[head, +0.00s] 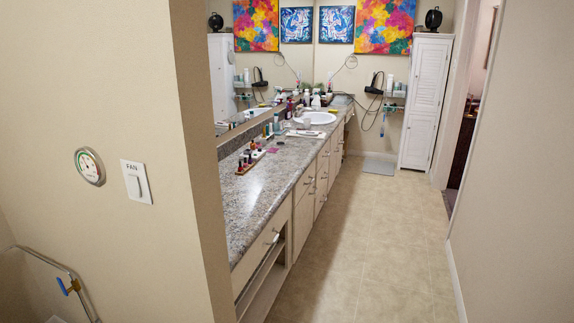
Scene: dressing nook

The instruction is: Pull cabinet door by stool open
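A long vanity (310,187) with pale cabinet fronts and small metal handles runs along the left side of the passage. Its fronts look shut, seen at a steep angle. Its near end has a drawer front (262,247) with a handle and a dark open space with a low shelf below. A tall white louvered cabinet (425,103) stands against the far wall and looks shut. I cannot make out a stool, so I cannot tell which door is beside it. Neither of my grippers is in view.
A beige wall end (150,90) with a fan switch (136,182) stands close at left. A bare wall (520,150) bounds the right. The tiled floor (375,230) between is clear up to a grey mat (379,166). Bottles and a sink (315,118) are on the granite counter (262,185).

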